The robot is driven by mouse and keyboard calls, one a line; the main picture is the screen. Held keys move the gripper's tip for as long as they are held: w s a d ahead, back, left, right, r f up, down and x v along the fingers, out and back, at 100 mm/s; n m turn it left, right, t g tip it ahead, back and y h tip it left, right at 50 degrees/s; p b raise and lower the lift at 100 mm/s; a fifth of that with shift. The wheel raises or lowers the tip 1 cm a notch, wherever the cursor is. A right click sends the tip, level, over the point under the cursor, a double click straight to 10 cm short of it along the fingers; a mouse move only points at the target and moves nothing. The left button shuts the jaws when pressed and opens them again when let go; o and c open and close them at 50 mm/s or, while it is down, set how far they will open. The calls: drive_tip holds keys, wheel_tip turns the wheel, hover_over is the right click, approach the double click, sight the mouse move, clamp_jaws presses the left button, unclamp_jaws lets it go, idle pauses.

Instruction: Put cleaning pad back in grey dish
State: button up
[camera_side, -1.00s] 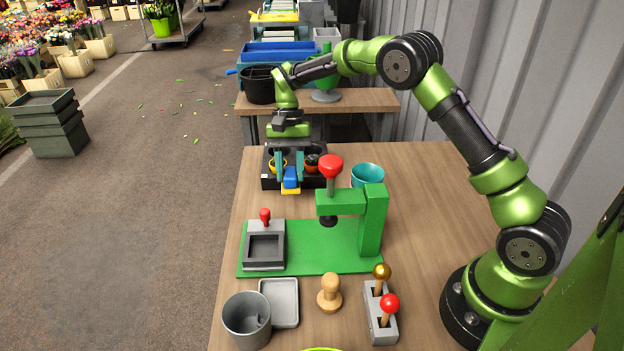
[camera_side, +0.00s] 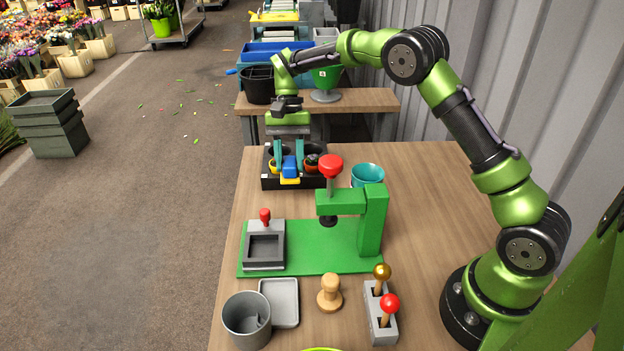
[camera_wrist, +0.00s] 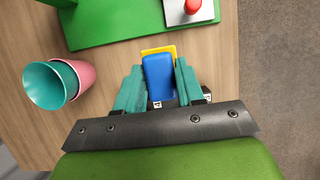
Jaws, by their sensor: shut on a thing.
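The cleaning pad, a blue block with a yellow base (camera_side: 289,166), is held between the teal fingers of my gripper (camera_side: 289,173), which points down. In the wrist view the pad (camera_wrist: 158,75) shows between both fingers (camera_wrist: 160,66), its yellow part at the far edge. In the side view the pad is in front of or above the black holder; the exact gap cannot be told. The grey dish (camera_side: 292,318), a shallow rectangular tray, lies empty at the front left of the table, far from my gripper. It does not show in the wrist view.
A green base (camera_side: 316,262) with a red-knobbed press (camera_side: 372,225) and a grey inking block (camera_side: 265,250) stands between pad and dish. A grey cup (camera_side: 246,322), wooden stamp (camera_side: 329,293) and handle rack (camera_side: 380,315) flank the dish. Teal cup (camera_side: 367,176) stands behind the press.

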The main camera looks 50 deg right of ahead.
drive_tip(key=shift+a+r, duration=0.1)
drive_tip(key=shift+a, duration=0.2)
drive_tip(key=s+a, duration=0.7)
drive_tip(key=a, duration=0.4)
drive_tip(key=shift+s+f, duration=0.25)
drive_tip(key=shift+s, duration=0.05)
drive_tip(key=shift+d, duration=0.1)
drive_tip(key=s+a+f, duration=0.1)
drive_tip(key=s+a, duration=0.1)
drive_tip(key=s+a+f, duration=0.4)
drive_tip(key=s+a, duration=0.1)
drive_tip(key=shift+s+a+f, duration=1.3)
drive_tip(key=shift+s+a, duration=0.15)
drive_tip(key=shift+a, duration=0.05)
